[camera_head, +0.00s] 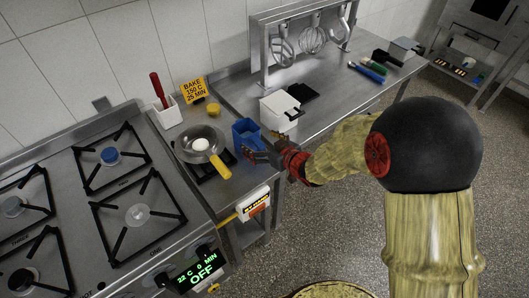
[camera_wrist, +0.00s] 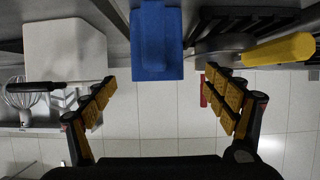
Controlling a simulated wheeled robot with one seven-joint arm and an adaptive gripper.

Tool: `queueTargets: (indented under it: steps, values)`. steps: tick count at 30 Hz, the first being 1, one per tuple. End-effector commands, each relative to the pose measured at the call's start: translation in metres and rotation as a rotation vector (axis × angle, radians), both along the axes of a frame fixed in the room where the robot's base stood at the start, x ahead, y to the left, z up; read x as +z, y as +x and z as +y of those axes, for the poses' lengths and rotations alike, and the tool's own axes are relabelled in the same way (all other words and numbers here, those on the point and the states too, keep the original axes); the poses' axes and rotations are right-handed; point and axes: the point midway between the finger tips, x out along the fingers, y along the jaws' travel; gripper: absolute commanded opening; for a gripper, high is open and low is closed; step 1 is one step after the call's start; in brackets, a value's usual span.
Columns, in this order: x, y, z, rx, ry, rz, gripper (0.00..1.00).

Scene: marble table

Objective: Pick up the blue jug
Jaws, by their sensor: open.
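The blue jug (camera_head: 246,130) stands upright on the steel counter, right of the frying pan, in the head view. My gripper (camera_head: 260,153) is close in front of it, partly covering its lower side. In the wrist view the jug (camera_wrist: 155,45) is at the top middle, with its handle towards the camera. The open fingers of my gripper (camera_wrist: 160,84) are spread to the left and right of the jug's line, with visible gaps to it. Nothing is held.
A frying pan (camera_head: 201,140) with a yellow handle (camera_head: 221,166) and an egg lies just left of the jug. A white box-like container (camera_head: 279,110) stands to its right. A utensil holder (camera_head: 166,114), sign (camera_head: 194,90) and stove (camera_head: 120,215) are further left.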

Motion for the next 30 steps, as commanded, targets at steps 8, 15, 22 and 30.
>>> queueTargets:
  steps: [8, 15, 22, 30]
  values:
    - [-0.013, 0.016, 0.016, 0.016, 0.015, -0.006, 0.86]
    - [-0.025, 0.040, 0.025, 0.015, 0.014, -0.005, 0.86]
    - [-0.033, 0.061, 0.037, 0.014, 0.013, -0.006, 0.86]
    - [-0.033, 0.063, 0.038, 0.013, 0.013, -0.006, 0.86]
